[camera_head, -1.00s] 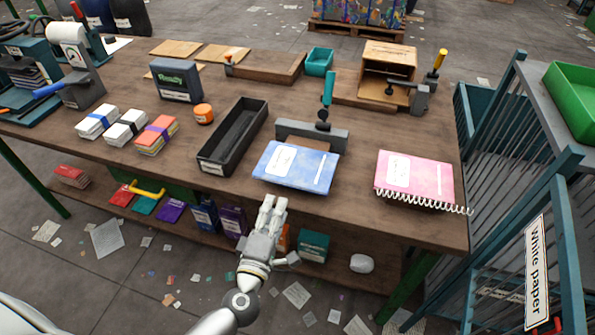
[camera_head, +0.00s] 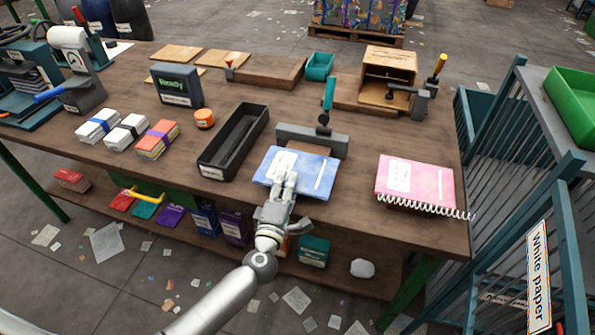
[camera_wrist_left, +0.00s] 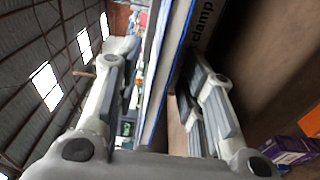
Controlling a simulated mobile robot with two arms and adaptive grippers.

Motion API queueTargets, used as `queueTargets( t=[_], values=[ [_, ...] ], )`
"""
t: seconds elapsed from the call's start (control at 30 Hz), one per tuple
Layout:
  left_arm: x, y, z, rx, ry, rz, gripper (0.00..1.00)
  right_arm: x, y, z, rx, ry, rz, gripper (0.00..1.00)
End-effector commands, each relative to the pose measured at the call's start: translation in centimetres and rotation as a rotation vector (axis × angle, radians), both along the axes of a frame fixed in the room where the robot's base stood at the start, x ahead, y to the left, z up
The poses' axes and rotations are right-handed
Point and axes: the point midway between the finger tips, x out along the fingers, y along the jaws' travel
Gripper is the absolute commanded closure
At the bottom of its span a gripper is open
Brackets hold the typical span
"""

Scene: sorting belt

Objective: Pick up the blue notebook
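The blue notebook (camera_head: 313,175) lies flat at the front edge of the table, with a white label on its cover. My left gripper (camera_head: 284,183) is at its near side, with fingers overlapping the lower left of the cover in the head view. In the left wrist view, the notebook's thin blue edge (camera_wrist_left: 163,75) runs between the two spread fingers of my left gripper (camera_wrist_left: 162,62). One finger is on the cover side and the other on the underside, with gaps visible. My right gripper is not in view.
A pink spiral notebook (camera_head: 416,184) lies to the right. A black tray (camera_head: 214,170) stands to the left, and a grey clamp (camera_head: 312,138) sits just behind the blue notebook. The wooden table (camera_head: 353,212) has a bare strip between the two notebooks.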

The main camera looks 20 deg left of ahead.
Motion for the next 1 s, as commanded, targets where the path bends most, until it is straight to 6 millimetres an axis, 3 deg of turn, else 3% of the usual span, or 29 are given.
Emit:
queueTargets(
  t=[0.1, 0.37, 0.67, 1.0],
  values=[
    [0.96, 0.02, 0.07, 0.0, -0.001, -0.001, 0.63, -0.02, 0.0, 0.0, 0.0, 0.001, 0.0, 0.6],
    [1.13, 0.04, 0.02, 0.0, 0.0, -0.001, 0.63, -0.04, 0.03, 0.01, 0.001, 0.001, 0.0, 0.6],
    [1.11, 0.03, 0.03, 0.0, 0.0, 0.0, 0.99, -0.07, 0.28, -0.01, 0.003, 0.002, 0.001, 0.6],
    [1.13, 0.04, 0.12, 0.0, -0.001, 0.0, 1.0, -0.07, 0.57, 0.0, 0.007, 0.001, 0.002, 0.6]
  ],
)
